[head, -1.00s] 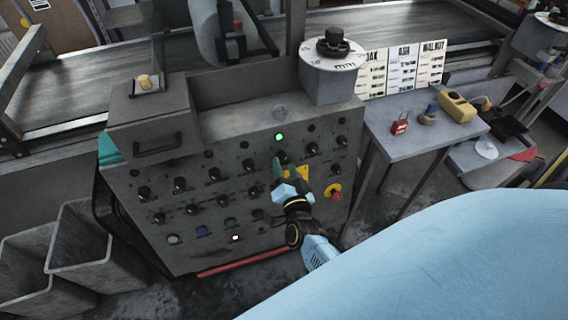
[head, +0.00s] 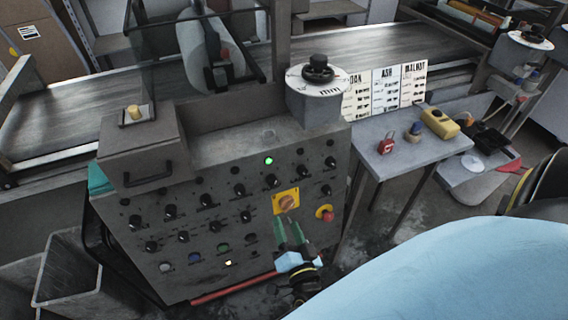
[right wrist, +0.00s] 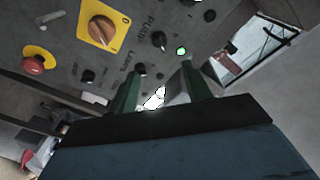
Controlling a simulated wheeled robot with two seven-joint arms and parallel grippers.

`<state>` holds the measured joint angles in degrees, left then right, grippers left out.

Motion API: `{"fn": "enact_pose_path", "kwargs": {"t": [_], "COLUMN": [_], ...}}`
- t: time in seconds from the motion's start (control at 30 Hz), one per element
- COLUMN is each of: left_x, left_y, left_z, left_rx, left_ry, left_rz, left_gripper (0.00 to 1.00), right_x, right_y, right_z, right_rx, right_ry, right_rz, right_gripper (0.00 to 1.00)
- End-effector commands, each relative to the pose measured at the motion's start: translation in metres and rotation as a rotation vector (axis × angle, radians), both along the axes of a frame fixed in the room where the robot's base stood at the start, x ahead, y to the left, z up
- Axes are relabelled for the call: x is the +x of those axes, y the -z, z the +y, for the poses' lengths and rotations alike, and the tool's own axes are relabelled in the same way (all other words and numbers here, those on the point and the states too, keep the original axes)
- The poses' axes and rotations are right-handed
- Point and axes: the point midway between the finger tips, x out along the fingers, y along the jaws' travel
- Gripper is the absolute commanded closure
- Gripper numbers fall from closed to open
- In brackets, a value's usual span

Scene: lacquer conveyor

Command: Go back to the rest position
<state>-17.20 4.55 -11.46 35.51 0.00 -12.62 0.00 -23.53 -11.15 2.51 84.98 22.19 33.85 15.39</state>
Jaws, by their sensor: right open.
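My right gripper (head: 293,236) is in front of the lower right part of the grey control panel (head: 190,262), with its green fingers pointing up at it. The fingers are apart and nothing shows between them. In the right wrist view the two green fingers (right wrist: 158,90) stand apart below the panel face. The yellow-plated rotary switch (head: 286,202) is just above the fingertips in the head view. It also shows in the right wrist view (right wrist: 101,29). A green lamp (head: 268,161) is lit. My left gripper is not in view.
A red stop button (head: 325,213) sits right of the switch. A side table (head: 405,153) holds a red padlock (head: 386,144) and a yellow device (head: 439,123). Grey bins (head: 75,270) stand at lower left. The conveyor belt (head: 90,100) runs behind the panel.

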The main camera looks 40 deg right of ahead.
Motion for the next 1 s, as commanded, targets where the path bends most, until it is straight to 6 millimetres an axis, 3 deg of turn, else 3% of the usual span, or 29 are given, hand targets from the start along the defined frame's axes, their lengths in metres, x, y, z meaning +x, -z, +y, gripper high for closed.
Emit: {"fn": "enact_pose_path", "kwargs": {"t": [0.23, 0.33, 0.43, 0.53, 0.67, 0.8, 0.9, 1.0], "left_x": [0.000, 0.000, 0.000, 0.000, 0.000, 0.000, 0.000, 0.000], "left_y": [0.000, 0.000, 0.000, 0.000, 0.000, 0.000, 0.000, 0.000], "left_z": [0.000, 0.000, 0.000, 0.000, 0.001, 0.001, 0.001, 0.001], "left_rx": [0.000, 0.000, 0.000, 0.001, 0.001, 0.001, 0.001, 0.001], "left_ry": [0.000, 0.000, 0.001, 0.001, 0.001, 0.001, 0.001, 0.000], "left_rz": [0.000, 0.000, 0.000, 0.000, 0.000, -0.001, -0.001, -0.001], "left_gripper": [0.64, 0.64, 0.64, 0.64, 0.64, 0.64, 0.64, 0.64], "right_x": [0.000, -0.001, -0.007, -0.029, -0.083, -0.162, -0.220, -0.265], "right_y": [0.001, 0.013, 0.051, 0.111, 0.194, 0.265, 0.298, 0.316], "right_z": [0.000, 0.006, 0.022, 0.044, 0.061, 0.055, 0.038, 0.018], "right_rx": [0.000, -0.013, -0.051, -0.119, -0.233, -0.360, -0.442, -0.503], "right_ry": [-0.001, -0.030, -0.117, -0.259, -0.468, -0.673, -0.797, -0.887], "right_rz": [0.002, 0.043, 0.168, 0.372, 0.675, 0.989, 1.190, 1.345], "right_gripper": [0.51, 0.51, 0.51, 0.51, 0.51, 0.51, 0.51, 0.51]}}
